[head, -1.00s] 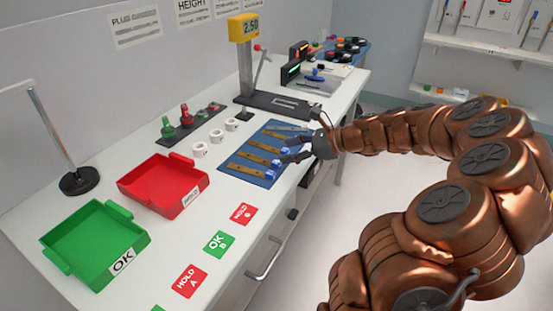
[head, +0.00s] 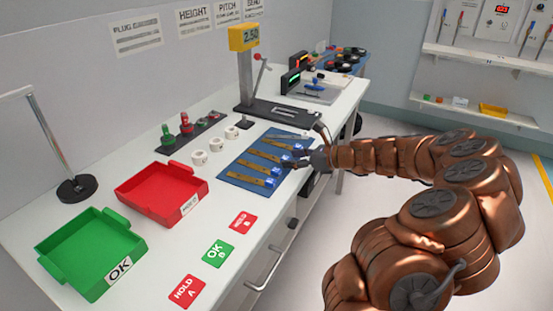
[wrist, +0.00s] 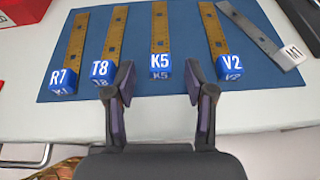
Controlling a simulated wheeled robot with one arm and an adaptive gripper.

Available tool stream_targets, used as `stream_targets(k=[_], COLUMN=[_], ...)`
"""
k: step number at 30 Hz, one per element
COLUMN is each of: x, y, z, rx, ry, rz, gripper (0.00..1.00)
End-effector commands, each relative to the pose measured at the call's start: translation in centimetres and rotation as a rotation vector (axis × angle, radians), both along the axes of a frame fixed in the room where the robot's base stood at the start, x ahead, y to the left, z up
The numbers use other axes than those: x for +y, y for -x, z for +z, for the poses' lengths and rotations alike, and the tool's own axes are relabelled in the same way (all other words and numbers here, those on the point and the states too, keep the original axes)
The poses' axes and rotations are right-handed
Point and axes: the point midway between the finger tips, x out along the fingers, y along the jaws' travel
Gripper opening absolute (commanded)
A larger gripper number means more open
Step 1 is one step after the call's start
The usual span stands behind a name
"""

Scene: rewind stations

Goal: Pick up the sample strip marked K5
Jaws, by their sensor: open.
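The K5 sample strip is a brass-coloured strip (wrist: 160,28) with a blue block marked K5 (wrist: 160,68) on its near end. It lies flat between the T8 strip (wrist: 104,68) and the V2 strip (wrist: 230,66) on a blue mat (wrist: 283,88). My gripper (wrist: 160,82) is open and empty in the wrist view. In the head view my gripper (head: 303,157) is at the mat's right edge (head: 248,184), partly hiding the blocks; the labels are unreadable there.
The R7 strip (wrist: 63,80) lies far left and a grey strip (wrist: 262,32) lies right. A red tray (head: 160,208), a green OK tray (head: 90,257) and several cards stand nearer along the bench. A gauge stand (head: 245,80) rises behind the mat.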

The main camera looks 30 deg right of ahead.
Motion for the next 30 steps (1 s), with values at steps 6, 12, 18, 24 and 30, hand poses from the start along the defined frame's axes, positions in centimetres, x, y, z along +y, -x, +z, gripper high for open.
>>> stream_targets(k=[6,12,18,24,30], x=[0.38,0.37,0.36,0.36,0.37], y=[-0.72,-0.7,-0.7,-0.69,-0.69], z=[-0.38,-0.36,-0.35,-0.35,-0.33], rx=[0.001,0.001,0.001,0.001,0.001], ry=[0.001,0.001,0.001,0.001,0.001], rz=[-0.001,-0.002,-0.001,-0.001,-0.001], gripper=[0.54,0.51,0.3,0.09,0.0])
